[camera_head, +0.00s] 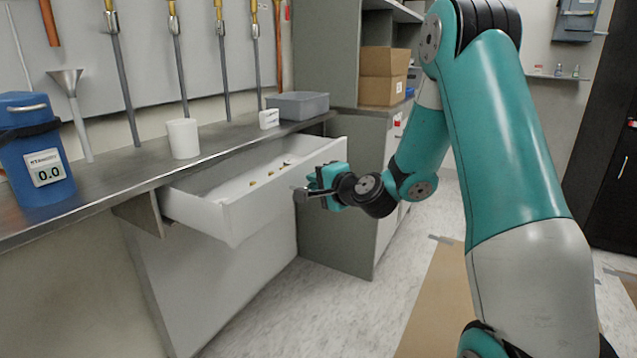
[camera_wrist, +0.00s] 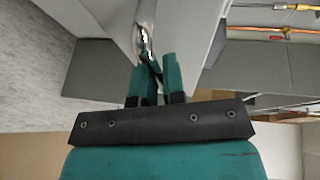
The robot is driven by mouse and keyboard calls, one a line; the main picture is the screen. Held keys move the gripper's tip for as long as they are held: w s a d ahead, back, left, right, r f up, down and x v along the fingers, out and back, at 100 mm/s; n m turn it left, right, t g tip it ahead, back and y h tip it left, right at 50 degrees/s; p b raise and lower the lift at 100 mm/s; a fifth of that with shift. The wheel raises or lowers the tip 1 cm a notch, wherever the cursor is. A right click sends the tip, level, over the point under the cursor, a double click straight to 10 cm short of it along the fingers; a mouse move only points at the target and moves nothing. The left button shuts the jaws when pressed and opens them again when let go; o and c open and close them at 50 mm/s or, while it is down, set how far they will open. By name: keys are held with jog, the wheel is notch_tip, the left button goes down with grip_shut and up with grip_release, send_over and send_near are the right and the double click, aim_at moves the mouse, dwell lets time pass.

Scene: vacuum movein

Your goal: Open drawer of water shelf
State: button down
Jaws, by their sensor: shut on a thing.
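The white drawer (camera_head: 262,208) of the water shelf (camera_head: 110,192) stands pulled well out from under the metal countertop in the head view. Several small yellowish items lie in it. My gripper (camera_head: 308,188) is at the drawer's front and is shut on the metal drawer handle (camera_head: 299,194). In the wrist view the shiny handle (camera_wrist: 145,42) runs up from between my two teal fingers (camera_wrist: 158,76). The part of the handle between the fingers is hidden.
On the countertop stand a blue container (camera_head: 35,150), a funnel (camera_head: 72,100), a white cup (camera_head: 183,138) and a grey bin (camera_head: 298,105). A grey cabinet (camera_head: 340,215) stands right of the drawer. Marbled floor (camera_head: 345,305) in front is clear.

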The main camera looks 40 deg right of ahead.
jog(key=c, duration=1.5)
grip_release()
jog(key=s+r+b, duration=0.1)
jog(key=s+b, duration=0.3)
jog(key=s, duration=0.1)
jog(key=s+r+b, duration=0.1)
jog(key=s+b, duration=0.4)
jog(key=s, duration=0.1)
jog(key=s+r+b, duration=0.1)
jog(key=s+b, duration=0.3)
jog(key=s, duration=0.2)
jog(key=shift+d+b, duration=0.2)
jog(key=shift+b, duration=0.1)
